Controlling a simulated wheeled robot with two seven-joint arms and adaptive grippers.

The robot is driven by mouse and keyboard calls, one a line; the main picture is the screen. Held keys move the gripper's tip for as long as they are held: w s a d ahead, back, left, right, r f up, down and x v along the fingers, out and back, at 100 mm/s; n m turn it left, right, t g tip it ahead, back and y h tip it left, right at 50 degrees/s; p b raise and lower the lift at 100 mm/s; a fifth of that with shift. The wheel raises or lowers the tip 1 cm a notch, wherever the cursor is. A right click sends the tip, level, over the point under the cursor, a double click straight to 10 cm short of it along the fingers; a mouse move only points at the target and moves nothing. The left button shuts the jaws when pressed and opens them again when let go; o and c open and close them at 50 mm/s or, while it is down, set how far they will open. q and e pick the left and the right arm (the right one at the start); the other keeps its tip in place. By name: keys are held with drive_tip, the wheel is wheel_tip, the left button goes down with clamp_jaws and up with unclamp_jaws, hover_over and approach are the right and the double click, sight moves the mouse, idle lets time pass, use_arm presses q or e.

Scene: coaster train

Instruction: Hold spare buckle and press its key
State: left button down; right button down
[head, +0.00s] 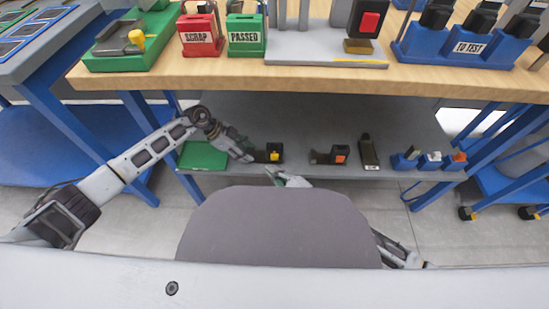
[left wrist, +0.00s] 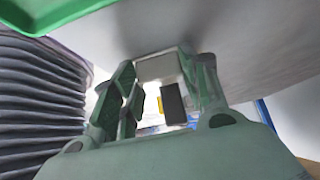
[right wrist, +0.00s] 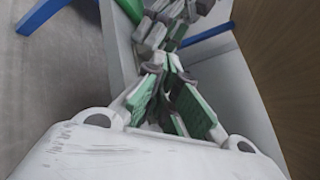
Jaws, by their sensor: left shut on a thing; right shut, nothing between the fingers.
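A black buckle with a yellow key (head: 274,154) is at the front of the lower shelf. My left gripper (head: 246,157) reaches it from the left and is shut on its left end. In the left wrist view the buckle (left wrist: 174,103) shows as a dark block with a yellow patch between and beyond the fingers. My right gripper (head: 272,173) is shut and empty, just below the buckle near the shelf's front edge; my grey body hides part of its arm. In the right wrist view its fingertips (right wrist: 173,65) point toward my left gripper (right wrist: 178,22).
On the lower shelf (head: 310,120) stand a green tray (head: 203,155), a buckle with an orange key (head: 335,155), a dark upright part (head: 369,153) and a blue holder (head: 405,163). The wooden bench top (head: 200,78) overhangs the shelf.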

drive_tip(key=shift+s, duration=1.7)
use_arm(q)
drive_tip(key=c, duration=0.7)
unclamp_jaws()
drive_tip(key=shift+v, duration=3.75)
drive_tip(key=shift+s, duration=0.15)
use_arm(e)
drive_tip(key=shift+r, duration=0.2)
